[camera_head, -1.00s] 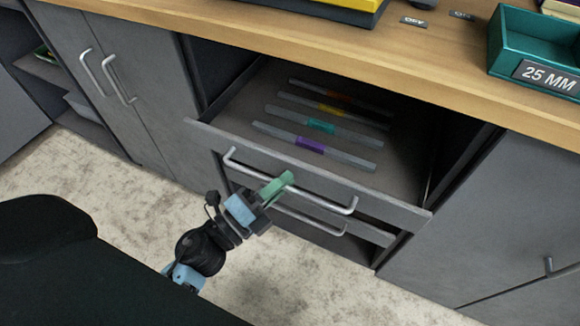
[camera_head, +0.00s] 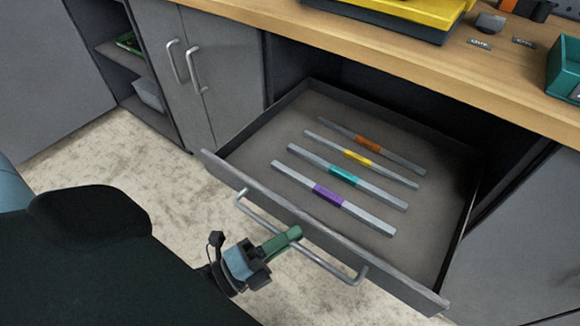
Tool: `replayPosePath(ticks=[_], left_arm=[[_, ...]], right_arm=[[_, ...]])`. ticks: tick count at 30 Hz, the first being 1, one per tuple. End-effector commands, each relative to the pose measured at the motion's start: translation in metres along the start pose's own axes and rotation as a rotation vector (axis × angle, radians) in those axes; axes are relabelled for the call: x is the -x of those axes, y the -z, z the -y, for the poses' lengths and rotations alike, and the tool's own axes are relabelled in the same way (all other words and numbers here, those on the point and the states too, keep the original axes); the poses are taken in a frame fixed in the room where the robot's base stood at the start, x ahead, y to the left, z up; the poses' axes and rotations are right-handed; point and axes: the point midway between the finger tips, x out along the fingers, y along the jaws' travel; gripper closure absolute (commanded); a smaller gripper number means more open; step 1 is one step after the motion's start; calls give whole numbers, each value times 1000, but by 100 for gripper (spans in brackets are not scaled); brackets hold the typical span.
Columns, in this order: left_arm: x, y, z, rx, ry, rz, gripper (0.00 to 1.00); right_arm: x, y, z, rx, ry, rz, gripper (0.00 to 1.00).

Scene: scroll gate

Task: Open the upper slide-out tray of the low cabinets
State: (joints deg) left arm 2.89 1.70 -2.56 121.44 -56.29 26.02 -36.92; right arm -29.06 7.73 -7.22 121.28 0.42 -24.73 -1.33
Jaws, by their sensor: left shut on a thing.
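The upper slide-out tray (camera_head: 270,171) of the low cabinets stands well out from its opening. It holds several flat grey bars with orange, yellow, teal and purple middles. Its front has a long metal handle (camera_head: 335,271). My left gripper (camera_head: 290,236), with green fingers, is shut on this handle near its middle. The lower tray is hidden below the upper one. My right gripper is not in view.
The wooden counter (camera_head: 400,50) above carries a yellow and black item (camera_head: 410,18), small labels and a teal box (camera_head: 566,70) at the right. Closed cabinet doors (camera_head: 215,75) stand to the left. The floor (camera_head: 110,170) in front is clear.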

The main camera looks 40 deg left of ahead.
Motion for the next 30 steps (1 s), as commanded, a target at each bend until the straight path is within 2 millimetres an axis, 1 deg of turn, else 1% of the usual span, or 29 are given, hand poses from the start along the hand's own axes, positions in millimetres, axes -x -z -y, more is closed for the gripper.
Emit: replayPosePath(ticks=[9,10,14,15,24,26,30], left_arm=[[0,0,0,0,0,-1,100],[0,0,0,0,0,-2,87],[0,0,0,0,0,-1,70],[0,0,0,0,0,-1,68],[3,0,0,0,-1,0,68],[8,0,-1,0,-3,1,68],[28,0,-1,2,-5,1,68]], right_arm=[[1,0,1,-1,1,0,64],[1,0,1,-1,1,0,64],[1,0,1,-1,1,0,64],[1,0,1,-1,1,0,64],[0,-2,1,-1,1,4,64],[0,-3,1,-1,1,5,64],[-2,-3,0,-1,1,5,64]])
